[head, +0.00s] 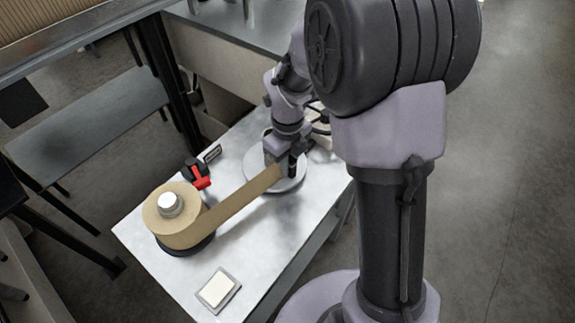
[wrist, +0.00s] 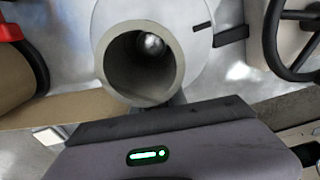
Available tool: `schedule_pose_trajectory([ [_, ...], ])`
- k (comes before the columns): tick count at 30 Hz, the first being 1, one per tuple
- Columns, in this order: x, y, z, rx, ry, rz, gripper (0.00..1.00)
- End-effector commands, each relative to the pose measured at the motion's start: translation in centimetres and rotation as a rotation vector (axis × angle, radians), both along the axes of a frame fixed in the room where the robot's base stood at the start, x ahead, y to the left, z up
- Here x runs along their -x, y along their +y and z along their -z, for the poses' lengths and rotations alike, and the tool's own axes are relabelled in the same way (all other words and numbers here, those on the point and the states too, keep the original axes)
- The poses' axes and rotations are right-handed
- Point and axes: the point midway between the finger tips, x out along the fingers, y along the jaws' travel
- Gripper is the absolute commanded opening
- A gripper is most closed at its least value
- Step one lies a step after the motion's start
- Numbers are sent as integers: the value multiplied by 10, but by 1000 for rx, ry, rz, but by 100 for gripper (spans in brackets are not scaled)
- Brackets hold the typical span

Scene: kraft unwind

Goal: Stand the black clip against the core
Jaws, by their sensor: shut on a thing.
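The core (wrist: 142,62) is a grey hollow tube standing on a pale round plate (wrist: 195,45), seen from above in the wrist view. My gripper (head: 284,164) is down at the core, over the plate. It is shut on what seems to be the black clip (wrist: 177,99), a small dark piece just beside the core wall. Most of the clip is hidden by my gripper, so I cannot tell whether it touches the core. A brown kraft strip (head: 238,196) runs from the big roll (head: 178,222) to the core, where its end is hidden.
A black and red device (head: 197,172) and a small sign (head: 211,153) stand behind the roll. A pale pad in a tray (head: 218,288) lies at the table's front. A dark handwheel (wrist: 290,38) is right of the plate. The table (head: 150,258) is otherwise mostly clear.

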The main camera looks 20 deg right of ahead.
Motion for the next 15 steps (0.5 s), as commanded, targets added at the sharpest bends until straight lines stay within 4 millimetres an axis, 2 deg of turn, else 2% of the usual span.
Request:
schedule_pose_trajectory([
  [6, 0, 0, 3, 0, 0, 0, 0],
  [7, 0, 0, 3, 0, 0, 0, 20],
  [10, 0, 0, 2, 0, 0, 0, 39],
  [15, 0, 0, 2, 0, 0, 0, 40],
])
